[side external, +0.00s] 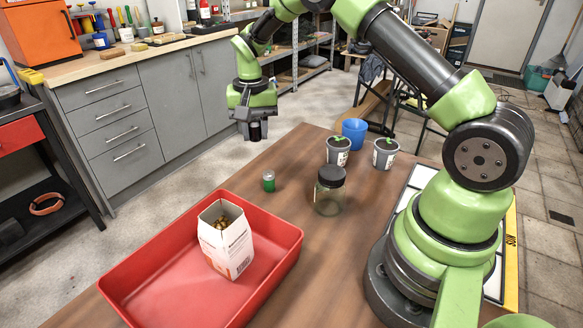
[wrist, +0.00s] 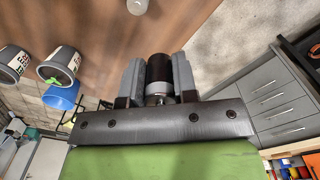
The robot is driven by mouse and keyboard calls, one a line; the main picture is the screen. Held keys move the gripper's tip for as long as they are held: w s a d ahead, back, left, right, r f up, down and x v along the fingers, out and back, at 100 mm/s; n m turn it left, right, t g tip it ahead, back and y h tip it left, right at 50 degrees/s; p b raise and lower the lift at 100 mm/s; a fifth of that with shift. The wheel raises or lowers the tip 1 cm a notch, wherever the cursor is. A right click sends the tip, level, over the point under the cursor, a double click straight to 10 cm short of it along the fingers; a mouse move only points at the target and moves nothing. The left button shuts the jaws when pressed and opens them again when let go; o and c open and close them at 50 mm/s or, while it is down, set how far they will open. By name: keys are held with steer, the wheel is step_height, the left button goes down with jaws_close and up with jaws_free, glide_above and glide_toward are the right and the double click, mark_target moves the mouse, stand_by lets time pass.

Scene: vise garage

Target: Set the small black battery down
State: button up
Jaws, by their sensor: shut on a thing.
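The small black battery (side external: 255,131) is held between the fingers of my gripper (side external: 252,117). In the wrist view the black battery (wrist: 158,68) stands between the two grey fingers (wrist: 158,82), with a lighter band at its lower part. My gripper is shut on it. In the side view it hangs in the air near the far left edge of the brown table (side external: 190,198), apart from any surface. In the wrist view the tabletop (wrist: 105,40) shows behind it, with the table edge just to the right.
A small green cylinder (side external: 268,181) stands on the table nearest my gripper. A dark-lidded jar (side external: 329,191), two potted plants (side external: 338,151) (side external: 385,153) and a blue cup (side external: 354,131) stand to the right. A red tray (side external: 142,282) holding a white box (side external: 226,240) is in front.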

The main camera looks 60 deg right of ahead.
mark_target(293, 167)
steer(key=s+d+f+m, duration=0.2)
steer(key=s+d+m, duration=0.15)
steer(key=d, duration=0.55)
steer(key=shift+n, duration=0.25)
step_height(293, 167, down, 9)
steer(key=shift+s+f, duration=0.1)
steer(key=shift+s, duration=0.05)
steer(key=shift+f, duration=0.2)
steer(key=o, duration=0.9)
steer(key=shift+r, duration=0.15)
